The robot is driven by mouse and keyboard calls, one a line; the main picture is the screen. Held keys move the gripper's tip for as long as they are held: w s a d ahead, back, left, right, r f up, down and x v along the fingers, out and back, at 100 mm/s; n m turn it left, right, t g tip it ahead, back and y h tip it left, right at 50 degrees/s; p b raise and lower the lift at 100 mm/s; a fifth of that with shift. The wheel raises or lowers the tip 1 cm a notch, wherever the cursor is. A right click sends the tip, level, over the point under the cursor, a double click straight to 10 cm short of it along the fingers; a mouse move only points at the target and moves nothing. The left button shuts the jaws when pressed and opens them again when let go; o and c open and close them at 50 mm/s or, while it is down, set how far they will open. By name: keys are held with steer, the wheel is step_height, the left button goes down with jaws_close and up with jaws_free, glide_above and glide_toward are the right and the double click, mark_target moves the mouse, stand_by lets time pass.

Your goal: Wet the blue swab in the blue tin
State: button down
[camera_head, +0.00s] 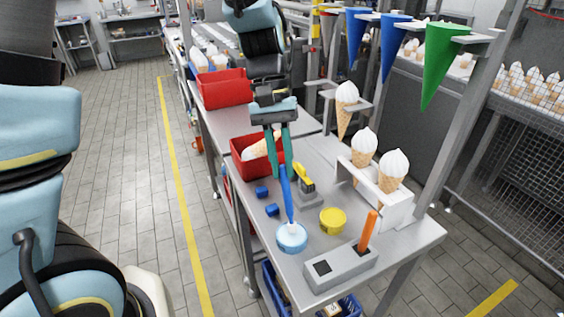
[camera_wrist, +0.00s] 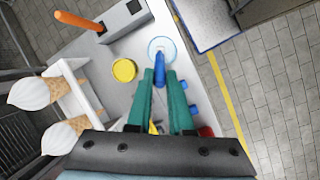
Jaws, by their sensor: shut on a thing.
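My gripper (camera_head: 280,170) has two teal fingers and is shut on the blue swab (camera_head: 288,200), held near its upper end. The swab hangs steeply downward, and its pale lower end is at the open top of the light blue tin (camera_head: 292,243). Whether it touches the liquid or the bottom, I cannot tell. In the wrist view the fingers (camera_wrist: 161,92) hold the swab (camera_wrist: 160,70), which points at the blue tin (camera_wrist: 153,50); the swab's tip overlaps the tin's middle.
A yellow tin (camera_head: 333,222) stands right of the blue tin. A grey holder (camera_head: 342,272) carries an orange swab (camera_head: 367,232) at the front edge. Small blue blocks (camera_head: 272,210), a yellow-black item (camera_head: 304,184), a red bin (camera_head: 238,146) and a white cone rack (camera_head: 394,211) surround it.

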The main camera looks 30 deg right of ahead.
steer(key=shift+f, duration=0.45)
stand_by(1.5)
step_height(320, 180, up, 5)
steer(key=p, duration=0.4)
steer(key=shift+r+p, duration=0.4)
steer(key=shift+r, duration=0.65)
